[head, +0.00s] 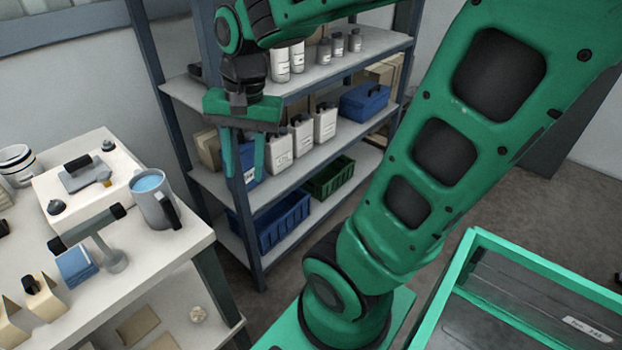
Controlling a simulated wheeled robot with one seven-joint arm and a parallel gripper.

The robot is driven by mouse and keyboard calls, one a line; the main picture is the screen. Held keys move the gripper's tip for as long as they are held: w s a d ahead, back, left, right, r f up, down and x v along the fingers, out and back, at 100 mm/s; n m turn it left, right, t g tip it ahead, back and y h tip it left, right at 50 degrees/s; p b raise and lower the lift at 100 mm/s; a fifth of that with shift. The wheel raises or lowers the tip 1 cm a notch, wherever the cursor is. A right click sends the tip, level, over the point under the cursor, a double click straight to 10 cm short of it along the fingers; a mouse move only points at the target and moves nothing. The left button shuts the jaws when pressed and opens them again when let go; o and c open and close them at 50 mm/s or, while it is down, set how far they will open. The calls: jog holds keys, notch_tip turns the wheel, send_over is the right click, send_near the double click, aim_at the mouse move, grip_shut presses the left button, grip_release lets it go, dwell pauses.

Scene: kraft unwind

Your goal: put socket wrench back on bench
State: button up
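The bench (165,262) is a white-topped table at the left. A grey T-shaped tool with black ends (92,232) is on it near the right edge; I cannot tell if this is the socket wrench. No other thing in view is clearly a socket wrench. My gripper (244,176) hangs in the air to the right of the bench, in front of the shelf rack, fingers pointing down.
A grey-blue mug (152,203), a white box (85,193) and a blue block (76,266) crowd the bench. A shelf rack (283,185) with bottles and bins stands behind my gripper. A green-rimmed tray (545,262) is at the lower right.

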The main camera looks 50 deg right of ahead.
jog(key=s+d+f+n+g, duration=0.1)
jog(key=s+d+f+n, duration=0.2)
jog(key=s+d, duration=0.5)
jog(key=s+n, duration=0.1)
jog(key=s, duration=0.2)
jog(key=shift+s+h, duration=0.4)
jog(key=shift+f, duration=0.1)
jog(key=shift+w+f, duration=0.25)
jog(key=shift+w, duration=0.4)
